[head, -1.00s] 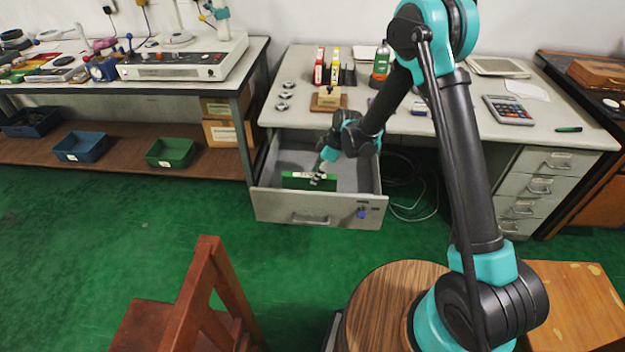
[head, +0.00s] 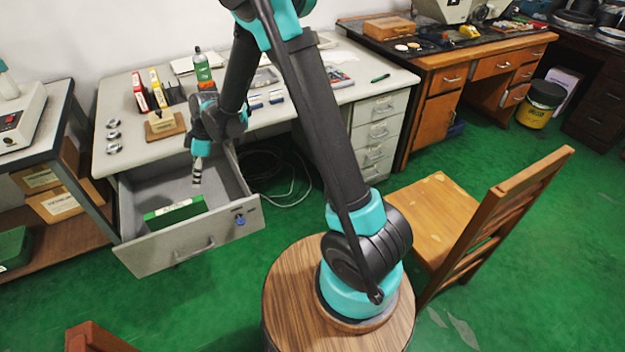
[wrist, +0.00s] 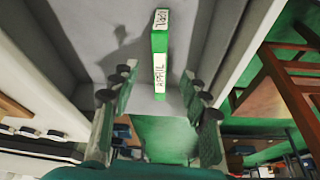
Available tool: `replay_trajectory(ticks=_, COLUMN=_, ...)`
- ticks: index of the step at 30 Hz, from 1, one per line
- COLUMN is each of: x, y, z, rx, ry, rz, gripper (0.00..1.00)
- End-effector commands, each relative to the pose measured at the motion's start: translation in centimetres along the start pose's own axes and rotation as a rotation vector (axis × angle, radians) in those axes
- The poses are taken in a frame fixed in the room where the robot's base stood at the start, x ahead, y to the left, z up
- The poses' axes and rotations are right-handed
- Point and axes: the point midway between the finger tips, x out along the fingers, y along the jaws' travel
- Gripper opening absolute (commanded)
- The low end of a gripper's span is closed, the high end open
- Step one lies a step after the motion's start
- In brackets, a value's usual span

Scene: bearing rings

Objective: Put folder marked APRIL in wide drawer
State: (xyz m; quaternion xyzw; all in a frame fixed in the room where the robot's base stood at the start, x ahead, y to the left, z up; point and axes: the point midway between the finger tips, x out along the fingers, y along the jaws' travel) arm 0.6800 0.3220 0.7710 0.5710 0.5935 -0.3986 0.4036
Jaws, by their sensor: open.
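The green folder (head: 174,212) lies inside the open wide drawer (head: 190,246), near its front panel. In the wrist view the folder (wrist: 159,55) shows its spine with a white label reading APRIL. My gripper (head: 197,182) hangs over the drawer, behind and to the right of the folder, apart from it. In the wrist view my gripper's fingers (wrist: 158,105) are spread wide, with nothing between them and the folder beyond their tips. The folder's underside is hidden.
The desk (head: 250,118) above the drawer holds red and yellow folders (head: 150,90), a green bottle (head: 203,70) and a wooden stamp block (head: 164,125). A wooden chair (head: 470,225) stands at right. Green floor is clear before the drawer.

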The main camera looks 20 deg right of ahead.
Motion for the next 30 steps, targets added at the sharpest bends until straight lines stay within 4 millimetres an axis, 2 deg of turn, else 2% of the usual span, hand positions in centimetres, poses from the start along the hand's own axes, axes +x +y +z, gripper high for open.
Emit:
replay_trajectory(ticks=1, x=-2.0, y=-0.3, z=1.9, rx=0.074, ry=-0.008, rz=0.026, gripper=0.46)
replay_trajectory(ticks=6, x=-7.8, y=-1.9, z=8.2, rx=0.351, ry=-0.032, rz=0.122, gripper=0.46)
replay_trajectory(ticks=11, x=-12.1, y=-4.6, z=13.9, rx=0.606, ry=-0.042, rz=0.215, gripper=0.46)
replay_trajectory(ticks=15, x=-14.9, y=-7.8, z=18.7, rx=0.828, ry=-0.042, rz=0.300, gripper=0.46)
replay_trajectory(ticks=18, x=-16.4, y=-10.4, z=22.0, rx=0.983, ry=-0.037, rz=0.363, gripper=0.46)
replay_trajectory(ticks=24, x=-17.9, y=-15.9, z=27.6, rx=1.272, ry=-0.015, rz=0.484, gripper=0.46)
replay_trajectory(ticks=30, x=-17.9, y=-19.4, z=30.6, rx=1.450, ry=0.010, rz=0.562, gripper=0.46)
